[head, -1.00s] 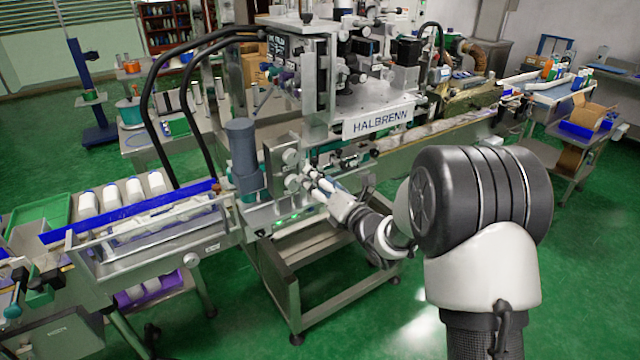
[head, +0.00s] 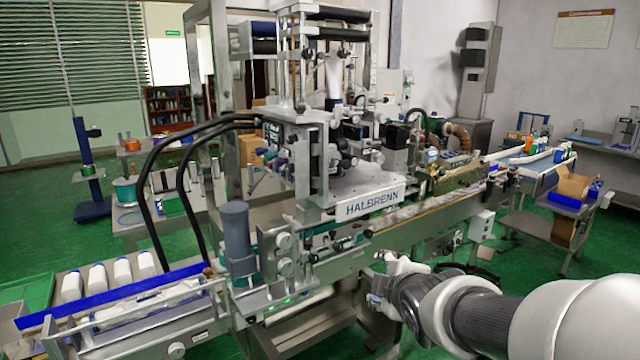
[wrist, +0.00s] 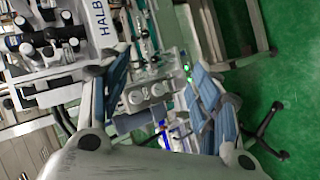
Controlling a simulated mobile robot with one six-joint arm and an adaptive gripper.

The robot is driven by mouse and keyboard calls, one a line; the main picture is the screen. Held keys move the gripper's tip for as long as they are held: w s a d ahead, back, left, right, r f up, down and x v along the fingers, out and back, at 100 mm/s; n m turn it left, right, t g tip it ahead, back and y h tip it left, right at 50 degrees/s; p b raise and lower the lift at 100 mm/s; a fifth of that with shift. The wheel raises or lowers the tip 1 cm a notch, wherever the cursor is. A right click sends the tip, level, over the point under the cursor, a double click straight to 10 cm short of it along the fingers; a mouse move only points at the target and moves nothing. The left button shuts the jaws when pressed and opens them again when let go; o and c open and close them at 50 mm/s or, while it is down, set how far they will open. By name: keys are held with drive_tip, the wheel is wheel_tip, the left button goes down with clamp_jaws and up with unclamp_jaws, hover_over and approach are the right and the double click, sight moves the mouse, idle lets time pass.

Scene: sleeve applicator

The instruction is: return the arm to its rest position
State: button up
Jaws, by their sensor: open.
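My gripper (head: 382,286) is at the lower middle of the head view, in front of the sleeve applicator (head: 368,207) marked HALBRENN. My arm reaches to it from the lower right. In the wrist view my gripper (wrist: 165,95) has its two blue-padded fingers spread apart, with nothing between them. Behind the fingers the wrist view shows the machine's grey panel with round knobs (wrist: 148,93), some way off. The gripper touches nothing that I can see.
A conveyor with a blue rail (head: 120,297) and white bottles (head: 97,277) stands at the left. The machine's conveyor runs on to the back right, near a cart with a cardboard box (head: 575,187). Green floor (head: 520,262) is open at the right.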

drive_tip(key=s+f+m+g, duration=0.2)
drive_tip(key=s+m, duration=0.6)
drive_tip(key=s, duration=0.7)
drive_tip(key=s+d+f+m+g, duration=0.1)
drive_tip(key=s+m+g, duration=0.4)
drive_tip(key=s, duration=1)
drive_tip(key=f+m, duration=0.1)
drive_tip(key=m, duration=0.1)
drive_tip(key=shift+s+d+m+h, duration=0.15)
drive_tip(key=shift+d+m+h, duration=0.15)
drive_tip(key=shift+m, duration=0.1)
drive_tip(key=shift+f, duration=0.1)
